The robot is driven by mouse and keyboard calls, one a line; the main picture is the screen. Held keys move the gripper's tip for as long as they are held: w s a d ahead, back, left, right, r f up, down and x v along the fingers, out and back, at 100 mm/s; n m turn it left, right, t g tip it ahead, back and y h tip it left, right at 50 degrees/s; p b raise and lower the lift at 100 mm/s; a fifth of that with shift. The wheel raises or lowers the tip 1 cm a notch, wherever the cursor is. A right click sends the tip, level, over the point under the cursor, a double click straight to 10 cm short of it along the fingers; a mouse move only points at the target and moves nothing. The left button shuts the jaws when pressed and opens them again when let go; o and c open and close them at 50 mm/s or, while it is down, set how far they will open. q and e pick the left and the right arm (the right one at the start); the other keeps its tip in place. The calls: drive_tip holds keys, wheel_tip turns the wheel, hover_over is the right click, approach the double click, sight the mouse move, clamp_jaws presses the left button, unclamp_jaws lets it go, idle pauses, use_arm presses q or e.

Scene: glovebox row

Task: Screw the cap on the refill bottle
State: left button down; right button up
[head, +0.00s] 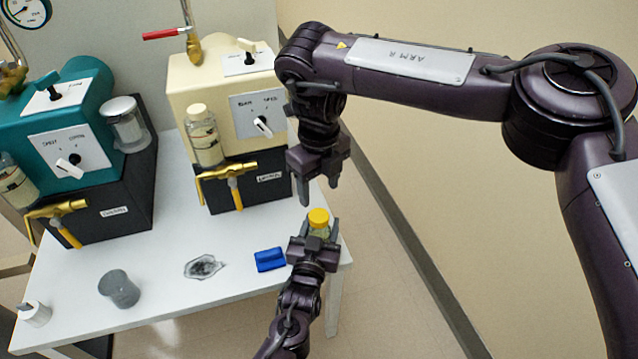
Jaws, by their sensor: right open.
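The yellow cap (318,215) sits on top of the refill bottle (320,231); I cannot tell how tightly it is seated. The bottle is held near the right end of the table. My right gripper (319,193) is open and empty, pointing down just above the cap, with a small gap between them.
A white table (160,262) carries a teal machine (75,125) and a cream machine (222,90) on black bases, with brass taps in front. The floor on the right is clear.

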sight(319, 215)
idle(0.3)
drive_tip(key=shift+f, duration=4.05)
drive_tip(key=c, duration=1)
drive_tip(key=m, duration=2.5)
drive_tip(key=shift+m, duration=0.4)
drive_tip(key=o, duration=1.1)
